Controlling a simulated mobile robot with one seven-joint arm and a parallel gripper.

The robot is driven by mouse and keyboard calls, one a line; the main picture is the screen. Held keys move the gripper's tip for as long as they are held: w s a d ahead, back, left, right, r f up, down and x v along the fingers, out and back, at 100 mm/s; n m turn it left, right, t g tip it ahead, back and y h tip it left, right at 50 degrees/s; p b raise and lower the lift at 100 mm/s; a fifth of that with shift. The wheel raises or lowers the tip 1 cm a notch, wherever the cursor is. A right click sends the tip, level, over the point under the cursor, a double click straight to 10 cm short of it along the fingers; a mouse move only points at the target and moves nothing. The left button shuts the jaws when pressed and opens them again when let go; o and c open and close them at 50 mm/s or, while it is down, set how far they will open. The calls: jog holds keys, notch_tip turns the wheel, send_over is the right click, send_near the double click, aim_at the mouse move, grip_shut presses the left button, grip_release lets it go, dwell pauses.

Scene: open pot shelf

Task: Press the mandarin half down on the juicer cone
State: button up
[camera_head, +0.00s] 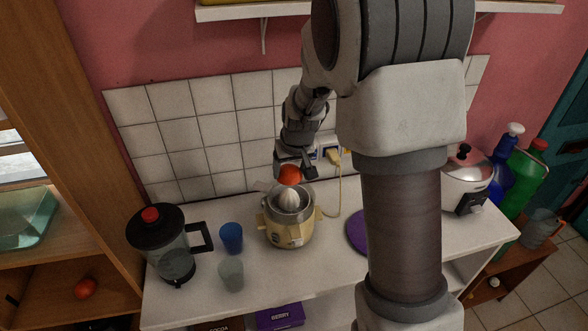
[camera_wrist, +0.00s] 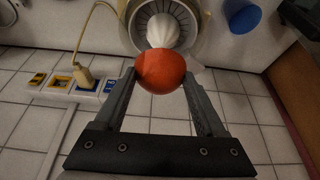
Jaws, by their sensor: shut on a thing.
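The mandarin half (camera_head: 290,174) is orange-red and held between the fingers of my gripper (camera_head: 295,172). In the wrist view the mandarin half (camera_wrist: 160,71) sits between the two fingertips of my gripper (camera_wrist: 160,80), which is shut on it. The juicer (camera_head: 289,228) is cream-yellow with a metal strainer bowl and stands on the white counter. Its pale ribbed cone (camera_head: 289,199) points up. In the head view the fruit appears just behind and above the cone. In the wrist view the cone (camera_wrist: 163,30) shows beyond the fruit, partly overlapped by it. The fruit's cut face is hidden.
A blue cup (camera_head: 231,238) and a grey cup (camera_head: 231,274) stand left of the juicer, then a coffee pot (camera_head: 173,250). A cord runs from the wall sockets (camera_head: 335,156). A purple disc (camera_head: 357,232) and a rice cooker (camera_head: 466,182) are to the right.

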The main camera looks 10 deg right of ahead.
aim_at(290, 193)
jog(key=shift+a+f, duration=0.1)
jog(key=shift+f+b, duration=1.3)
jog(key=shift+f, duration=0.6)
jog(key=shift+f, duration=0.2)
jog(key=shift+f+b, duration=1.05)
jog(key=shift+b, duration=0.05)
jog(key=shift+f+b, duration=0.7)
jog(key=shift+f, duration=0.05)
dwell(4.0)
